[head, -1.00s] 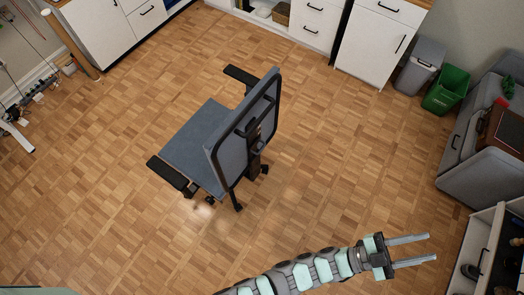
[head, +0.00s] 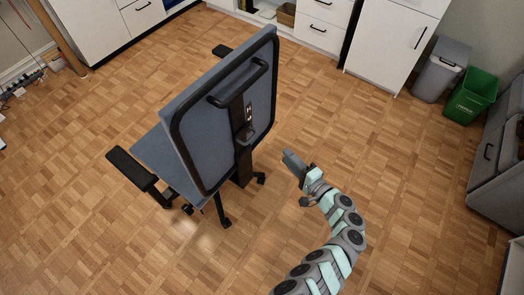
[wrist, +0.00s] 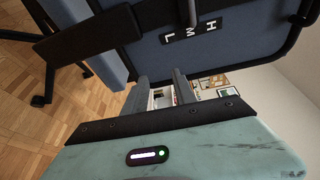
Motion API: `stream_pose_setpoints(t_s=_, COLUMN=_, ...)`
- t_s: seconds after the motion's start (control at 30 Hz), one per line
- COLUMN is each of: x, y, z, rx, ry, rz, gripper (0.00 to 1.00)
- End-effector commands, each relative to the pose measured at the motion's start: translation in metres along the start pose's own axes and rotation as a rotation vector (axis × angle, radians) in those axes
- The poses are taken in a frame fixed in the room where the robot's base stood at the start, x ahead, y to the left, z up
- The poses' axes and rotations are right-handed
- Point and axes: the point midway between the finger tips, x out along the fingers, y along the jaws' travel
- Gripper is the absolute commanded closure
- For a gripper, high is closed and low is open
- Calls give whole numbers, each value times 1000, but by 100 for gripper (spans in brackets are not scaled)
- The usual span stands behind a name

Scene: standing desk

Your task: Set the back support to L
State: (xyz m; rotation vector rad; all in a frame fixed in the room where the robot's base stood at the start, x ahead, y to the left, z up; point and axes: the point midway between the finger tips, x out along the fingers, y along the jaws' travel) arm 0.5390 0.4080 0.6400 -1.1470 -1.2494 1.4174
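The office chair's grey-blue backrest (head: 225,125) faces me from behind, with black rails and a black central spine. A small black plate with white letters H, M, L (wrist: 190,33) shows on the back in the wrist view. A grey bar (wrist: 192,10) enters from the top there and ends close to the M; I cannot tell whether it marks the setting. In the head view the plate (head: 249,112) is too small to read. My gripper (head: 291,165) is right of the backrest, apart from it. Its two fingers (wrist: 160,88) are spread with nothing between them.
The black armrest (head: 130,168) juts out at the chair's left. Wood floor (head: 370,130) is clear right of the chair. White cabinets (head: 385,45), a grey bin (head: 440,70), a green bin (head: 470,95) and a grey sofa (head: 500,150) stand farther off.

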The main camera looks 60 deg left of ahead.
Motion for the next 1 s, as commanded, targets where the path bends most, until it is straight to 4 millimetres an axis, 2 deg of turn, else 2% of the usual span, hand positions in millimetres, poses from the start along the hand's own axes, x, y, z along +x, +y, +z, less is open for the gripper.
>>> stream_pose_setpoints(t_s=0.03, x=4, y=-1, z=14, rx=-9, ry=-77, rz=-62, gripper=67)
stream_pose_setpoints(t_s=0.1, x=4, y=-21, z=33, rx=-25, ry=-168, rz=-137, gripper=67)
stream_pose_setpoints(t_s=0.27, x=0, y=-48, z=60, rx=-41, ry=-281, rz=-234, gripper=67)
stream_pose_setpoints(t_s=0.43, x=6, y=-55, z=65, rx=-43, ry=-295, rz=-246, gripper=67)
stream_pose_setpoints(t_s=0.57, x=19, y=-58, z=68, rx=-44, ry=-291, rz=-242, gripper=67)
stream_pose_setpoints(t_s=1.0, x=91, y=-74, z=90, rx=-42, ry=-290, rz=-240, gripper=67)
